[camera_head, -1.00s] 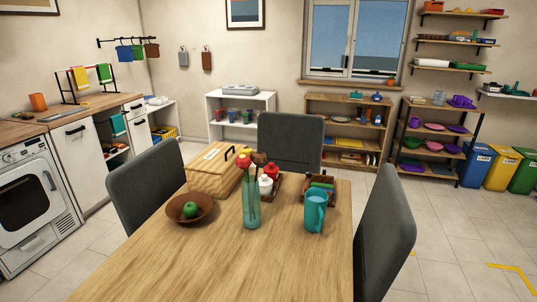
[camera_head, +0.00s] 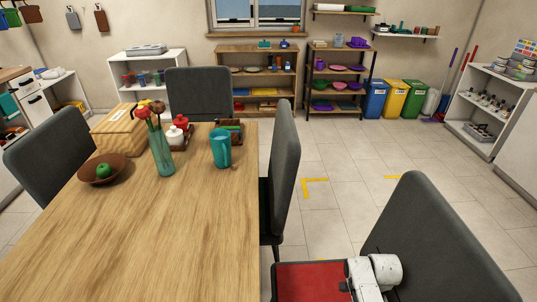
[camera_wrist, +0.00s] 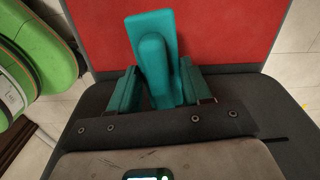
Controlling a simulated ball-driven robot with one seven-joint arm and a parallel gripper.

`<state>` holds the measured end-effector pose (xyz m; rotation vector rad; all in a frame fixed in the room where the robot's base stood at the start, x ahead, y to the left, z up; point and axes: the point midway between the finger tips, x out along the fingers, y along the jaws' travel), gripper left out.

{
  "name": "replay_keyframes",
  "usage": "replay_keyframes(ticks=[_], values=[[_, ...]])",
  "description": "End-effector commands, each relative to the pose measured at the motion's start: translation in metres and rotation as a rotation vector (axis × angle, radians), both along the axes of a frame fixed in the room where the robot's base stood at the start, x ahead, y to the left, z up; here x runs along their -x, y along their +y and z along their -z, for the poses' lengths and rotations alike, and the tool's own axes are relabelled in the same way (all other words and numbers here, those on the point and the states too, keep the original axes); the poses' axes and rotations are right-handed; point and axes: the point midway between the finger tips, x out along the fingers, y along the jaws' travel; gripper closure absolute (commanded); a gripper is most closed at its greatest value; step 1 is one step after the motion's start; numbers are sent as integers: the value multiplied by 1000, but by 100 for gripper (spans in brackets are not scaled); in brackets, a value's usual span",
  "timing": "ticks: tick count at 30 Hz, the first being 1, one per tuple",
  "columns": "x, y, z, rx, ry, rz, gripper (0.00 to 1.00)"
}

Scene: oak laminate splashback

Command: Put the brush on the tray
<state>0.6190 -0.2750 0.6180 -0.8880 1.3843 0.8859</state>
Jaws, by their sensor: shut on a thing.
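In the wrist view, my gripper (camera_wrist: 157,85) is shut on a teal thing, which looks like the brush (camera_wrist: 153,38). Its far part extends up the picture, over a flat red surface (camera_wrist: 225,35). That red surface also shows in the head view (camera_head: 308,282), at the lower edge beside the near grey chair. It may be the tray, lying on the chair seat; I cannot tell for sure. Whether the brush touches the red surface is unclear. In the head view only a white part of my arm shows; the fingers and the brush are out of sight.
A wooden table (camera_head: 110,235) fills the left, with a bowl (camera_head: 103,172), a flower vase (camera_head: 162,150) and a teal mug (camera_head: 221,148). The near chair's tall back (camera_head: 425,235) stands right of the red surface. Tiled floor (camera_head: 335,165) is open beyond.

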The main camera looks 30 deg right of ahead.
Motion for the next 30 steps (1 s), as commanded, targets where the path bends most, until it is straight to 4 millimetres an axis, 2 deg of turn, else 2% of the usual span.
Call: replay_keyframes(ticks=[8,14,17,21,27,30], values=[[-27,20,-19,0,-2,-261,80],[-56,47,-41,0,-3,-563,80],[-74,69,-57,1,-3,-782,80],[-99,108,-84,1,-4,-1148,80],[-120,162,-118,0,-1,-1621,80],[-125,183,-130,-1,1,-1795,80]])
